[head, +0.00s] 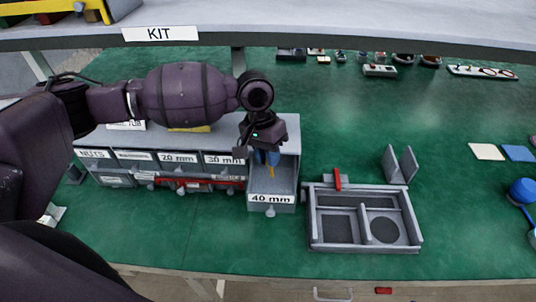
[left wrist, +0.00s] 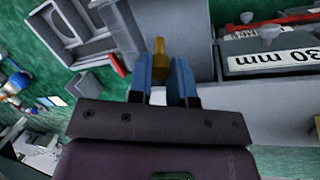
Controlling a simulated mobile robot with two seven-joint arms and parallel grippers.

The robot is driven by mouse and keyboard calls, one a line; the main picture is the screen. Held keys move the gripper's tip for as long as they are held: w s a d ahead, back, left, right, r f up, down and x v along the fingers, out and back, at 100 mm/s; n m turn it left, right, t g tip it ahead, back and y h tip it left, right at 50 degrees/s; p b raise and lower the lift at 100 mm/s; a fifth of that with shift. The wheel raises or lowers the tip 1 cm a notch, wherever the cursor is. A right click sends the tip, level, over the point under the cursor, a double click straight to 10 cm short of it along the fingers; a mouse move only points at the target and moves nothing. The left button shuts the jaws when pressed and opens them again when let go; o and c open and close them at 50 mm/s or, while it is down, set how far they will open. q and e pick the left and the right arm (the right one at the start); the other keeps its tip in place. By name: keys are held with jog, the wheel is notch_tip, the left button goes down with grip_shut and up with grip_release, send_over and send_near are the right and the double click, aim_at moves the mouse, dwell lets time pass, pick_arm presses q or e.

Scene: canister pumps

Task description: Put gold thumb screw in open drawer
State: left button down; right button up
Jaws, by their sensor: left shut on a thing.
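The gold thumb screw (left wrist: 160,46) is held between the blue fingertips of my left gripper (left wrist: 163,72) in the left wrist view. In the head view my left gripper (head: 267,158) points down above the open drawer labelled 40 mm (head: 271,197), and the gold screw (head: 271,171) shows just below its fingertips. The drawer is pulled out from the right end of the grey drawer cabinet (head: 285,125) and its visible floor looks empty. I cannot tell from this angle how far the screw is above the drawer floor. My right gripper is not in view.
Closed drawers labelled NUTS, 20 mm and 30 mm (head: 224,160) are left of the open one, with a red bar (head: 200,181) below. A grey compartment tray (head: 362,245) stands to the right. A shelf marked KIT (head: 160,34) overhangs the back.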

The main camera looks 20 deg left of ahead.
pick_arm(q)
jog(key=c, duration=1)
grip_release()
jog(key=shift+o, duration=0.2)
jog(key=shift+r, duration=0.2)
jog(key=v, duration=1)
jog(key=shift+a+r, duration=0.15)
jog(key=shift+r, duration=0.1)
jog(key=shift+w, duration=0.1)
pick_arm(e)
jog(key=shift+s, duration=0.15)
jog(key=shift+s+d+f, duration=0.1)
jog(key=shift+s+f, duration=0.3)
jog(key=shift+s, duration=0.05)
pick_arm(q)
jog(key=shift+f, duration=0.1)
